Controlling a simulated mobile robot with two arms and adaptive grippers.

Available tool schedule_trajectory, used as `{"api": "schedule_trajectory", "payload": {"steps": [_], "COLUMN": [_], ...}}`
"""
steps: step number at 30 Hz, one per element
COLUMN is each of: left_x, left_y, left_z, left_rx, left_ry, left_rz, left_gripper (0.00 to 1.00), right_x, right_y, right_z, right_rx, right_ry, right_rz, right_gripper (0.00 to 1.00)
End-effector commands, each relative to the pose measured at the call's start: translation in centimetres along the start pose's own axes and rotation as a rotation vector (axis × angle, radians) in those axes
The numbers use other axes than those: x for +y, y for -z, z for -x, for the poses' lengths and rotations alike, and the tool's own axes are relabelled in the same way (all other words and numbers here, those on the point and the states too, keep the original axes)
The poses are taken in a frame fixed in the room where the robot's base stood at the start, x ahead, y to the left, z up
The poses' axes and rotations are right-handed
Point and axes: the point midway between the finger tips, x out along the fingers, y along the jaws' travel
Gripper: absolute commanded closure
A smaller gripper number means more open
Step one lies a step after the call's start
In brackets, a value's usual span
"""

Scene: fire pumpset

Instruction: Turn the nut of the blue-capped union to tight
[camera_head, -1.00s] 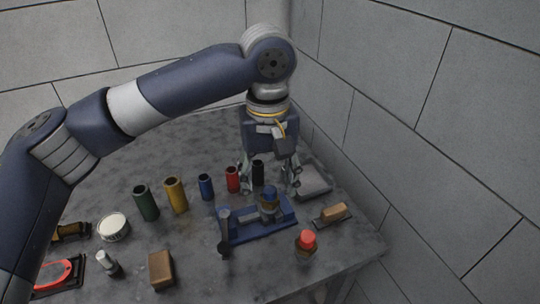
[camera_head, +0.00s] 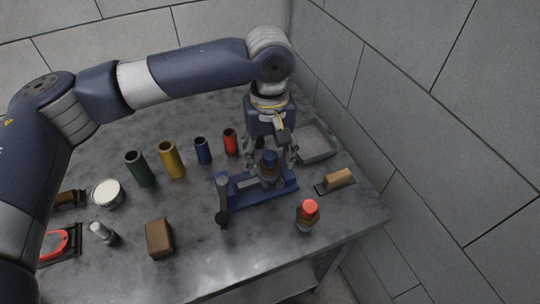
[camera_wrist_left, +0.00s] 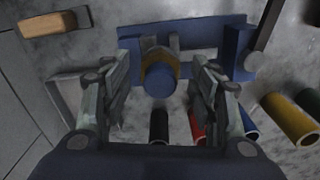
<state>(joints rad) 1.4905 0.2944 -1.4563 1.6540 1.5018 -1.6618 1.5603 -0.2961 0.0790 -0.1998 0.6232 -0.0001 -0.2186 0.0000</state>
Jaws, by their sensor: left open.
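The blue-capped union (camera_head: 269,161) stands upright in a blue holding fixture (camera_head: 286,190) on the table. In the left wrist view its blue cap (camera_wrist_left: 159,80) is near the middle, with the brownish nut (camera_wrist_left: 170,58) partly showing beside it. My left gripper (camera_head: 271,158) comes down from above, just behind the union in the head view. Its fingers are open, one on each side of the cap in the wrist view, with gaps showing. I cannot tell whether the fingertips are level with the nut. My right gripper is not in view.
A red-capped union (camera_head: 307,215) stands at the front right. A wooden-topped brush (camera_head: 339,178) and grey tray (camera_head: 320,145) lie right. Red (camera_head: 230,142), blue, yellow and green tubes stand left; a black tube (camera_wrist_left: 158,125) is close behind the gripper. The wall borders the table's right.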

Motion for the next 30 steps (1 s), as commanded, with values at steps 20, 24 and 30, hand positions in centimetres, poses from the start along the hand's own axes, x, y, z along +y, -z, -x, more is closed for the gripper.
{"api": "schedule_trajectory", "payload": {"steps": [20,24,30], "left_x": [0.0,0.0,0.0], "left_y": [0.0,0.0,0.0], "left_z": [-1.0,-0.9,-0.7], "left_rx": [0.0,0.0,-0.002], "left_ry": [0.0,0.0,0.0], "left_rz": [0.0,-0.003,-0.042], "left_gripper": [0.89,0.89,0.89], "right_x": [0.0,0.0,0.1], "right_y": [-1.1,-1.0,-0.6], "right_z": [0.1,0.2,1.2], "right_rx": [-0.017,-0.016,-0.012], "right_ry": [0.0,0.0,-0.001], "right_rz": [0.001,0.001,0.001], "right_gripper": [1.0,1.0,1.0]}}
